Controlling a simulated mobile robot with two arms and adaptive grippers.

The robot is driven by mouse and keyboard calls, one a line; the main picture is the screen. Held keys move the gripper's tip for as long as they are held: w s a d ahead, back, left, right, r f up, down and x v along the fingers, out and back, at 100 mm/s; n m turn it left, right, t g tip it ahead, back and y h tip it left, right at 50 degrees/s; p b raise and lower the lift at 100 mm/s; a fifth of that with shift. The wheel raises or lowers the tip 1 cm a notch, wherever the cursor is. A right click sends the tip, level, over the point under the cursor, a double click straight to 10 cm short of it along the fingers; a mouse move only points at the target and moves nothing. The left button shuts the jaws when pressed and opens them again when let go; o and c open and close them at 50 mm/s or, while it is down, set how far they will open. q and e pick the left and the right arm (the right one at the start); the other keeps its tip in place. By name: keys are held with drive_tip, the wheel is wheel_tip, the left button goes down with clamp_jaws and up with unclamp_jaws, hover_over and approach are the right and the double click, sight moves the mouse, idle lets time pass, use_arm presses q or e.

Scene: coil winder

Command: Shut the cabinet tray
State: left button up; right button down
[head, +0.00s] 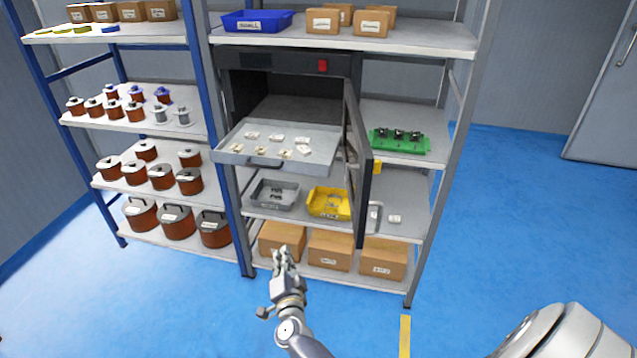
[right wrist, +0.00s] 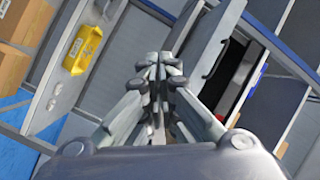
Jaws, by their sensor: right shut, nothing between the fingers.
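The cabinet tray (head: 240,160) is a grey flat tray with several small pale parts on it. It is pulled out of the dark cabinet (head: 290,95) toward me, with a handle (head: 262,162) on its front. The cabinet door (head: 362,165) stands open at the right of the tray. My right gripper (head: 284,252) is shut and empty, in front of the shelf and below the tray, apart from it. In the right wrist view my shut fingers (right wrist: 160,68) show in the middle, and the tray front (right wrist: 213,42) shows at upper right. My left gripper is not in view.
Under the tray stand a grey bin (head: 273,194) and a yellow bin (head: 328,203). Cardboard boxes (head: 330,249) fill the bottom shelf. A green board (head: 400,142) lies right of the door. The blue floor (head: 500,210) at right is clear.

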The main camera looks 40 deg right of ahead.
drive_tip(key=d+r+m+g+h+b, duration=0.1)
drive_tip(key=d+r+m+g+h, duration=0.4)
drive_tip(key=d+r+m, duration=0.55)
drive_tip(key=m+t+h+b, duration=0.1)
drive_tip(key=b, duration=0.6)
approach(322, 171)
drive_tip(key=x, duration=0.5)
drive_tip(key=shift+w+d+f, duration=0.2)
drive_tip(key=shift+w+f, duration=0.15)
drive_tip(key=shift+f, duration=0.05)
drive_tip(key=shift+w+d+r+b, duration=0.15)
drive_tip(key=shift+w+d+b, duration=0.25)
drive_tip(key=shift+d+b, duration=0.05)
